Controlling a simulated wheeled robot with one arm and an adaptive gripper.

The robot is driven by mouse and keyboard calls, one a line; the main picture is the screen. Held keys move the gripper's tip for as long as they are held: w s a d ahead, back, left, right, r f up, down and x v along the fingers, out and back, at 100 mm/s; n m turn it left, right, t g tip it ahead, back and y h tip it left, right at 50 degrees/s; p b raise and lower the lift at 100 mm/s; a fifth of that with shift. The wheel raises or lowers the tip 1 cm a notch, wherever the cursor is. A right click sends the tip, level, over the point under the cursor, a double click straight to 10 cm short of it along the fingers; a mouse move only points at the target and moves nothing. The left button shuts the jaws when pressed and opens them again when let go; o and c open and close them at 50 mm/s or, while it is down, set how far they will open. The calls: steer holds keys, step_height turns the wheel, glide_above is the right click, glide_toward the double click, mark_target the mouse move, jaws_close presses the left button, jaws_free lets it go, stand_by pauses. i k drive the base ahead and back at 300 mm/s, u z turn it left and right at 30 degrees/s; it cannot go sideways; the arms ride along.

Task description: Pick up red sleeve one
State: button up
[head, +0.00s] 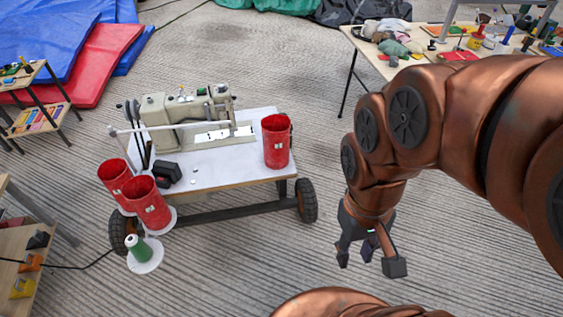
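Three red cylindrical sleeves, open at the top, are in view. One red sleeve (276,148) stands upright at the right end of the white sewing-machine cart top (215,176). A second red sleeve (148,205) and a third red sleeve (114,177) are close together at the cart's left end, slightly tilted in the picture. Each has a small pale mark, too small to read, so I cannot tell which is sleeve one. My gripper (368,262) hangs over the floor, right of the cart and apart from every sleeve. Its fingers are spread, and no sleeve is between them.
A sewing machine (188,110) stands on the cart, with a small black box (167,173) in front. A green thread spool (138,248) sits low at the left. The cart has black wheels (307,200). A cluttered table (425,62) stands at the back right. Open floor lies below the cart.

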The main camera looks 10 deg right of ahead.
mark_target(276, 128)
steer(key=k, duration=0.25)
steer(key=z, duration=1.2)
steer(key=i, duration=3.1)
steer(key=u, duration=1.95)
steer(key=i, duration=0.3)
steer(key=u, duration=2.4)
